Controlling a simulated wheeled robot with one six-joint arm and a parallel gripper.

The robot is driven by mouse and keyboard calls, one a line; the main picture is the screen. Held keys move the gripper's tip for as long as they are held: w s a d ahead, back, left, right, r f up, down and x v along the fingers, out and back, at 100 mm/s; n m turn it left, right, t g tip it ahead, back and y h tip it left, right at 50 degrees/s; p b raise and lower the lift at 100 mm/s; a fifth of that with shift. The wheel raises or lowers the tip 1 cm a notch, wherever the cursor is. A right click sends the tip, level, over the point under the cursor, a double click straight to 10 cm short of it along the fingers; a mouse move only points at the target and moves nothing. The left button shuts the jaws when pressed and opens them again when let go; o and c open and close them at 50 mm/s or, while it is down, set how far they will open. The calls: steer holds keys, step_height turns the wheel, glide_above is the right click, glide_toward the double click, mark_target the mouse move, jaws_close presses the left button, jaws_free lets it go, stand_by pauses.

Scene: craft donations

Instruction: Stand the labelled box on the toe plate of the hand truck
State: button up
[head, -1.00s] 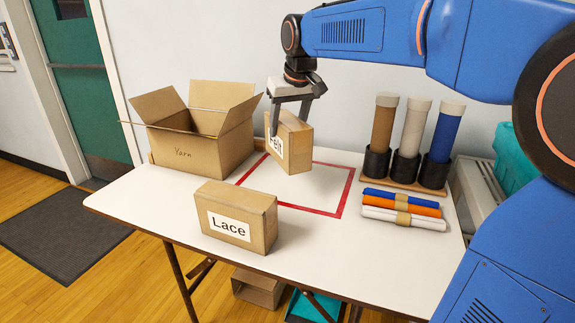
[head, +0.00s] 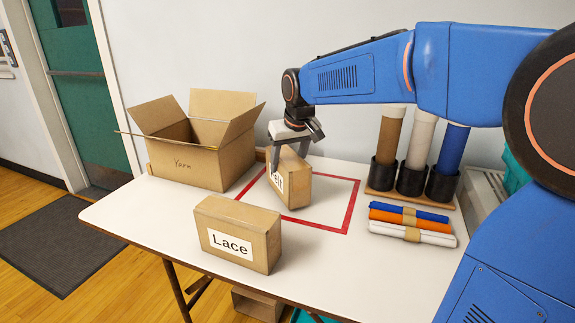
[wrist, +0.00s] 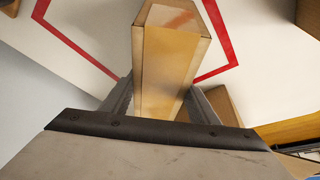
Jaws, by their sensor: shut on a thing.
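The Felt box (head: 297,188), a tan carton with a white label, is held upright in my gripper (head: 289,160), which is shut across its upper part. It is at the red taped square (head: 347,222) on the table; whether its base touches the tabletop is hard to tell. A finger covers part of its label. In the wrist view the box (wrist: 172,60) lies between my fingers (wrist: 160,98). A second labelled box, the Lace box (head: 264,243), stands upright near the table's front edge. No hand truck shows in these frames.
An open Yarn carton (head: 187,168) stands at the table's back left. Rolls in black holders on a rack (head: 408,196) and banded coloured rolls (head: 408,225) sit at the right. The table (head: 135,213) is bare at front left. A dark mat (head: 60,240) lies on the floor.

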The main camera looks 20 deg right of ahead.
steer(key=shift+f, duration=0.5)
steer(key=o, duration=1.5)
steer(key=shift+f, duration=0.1)
steer(key=shift+c, duration=0.2)
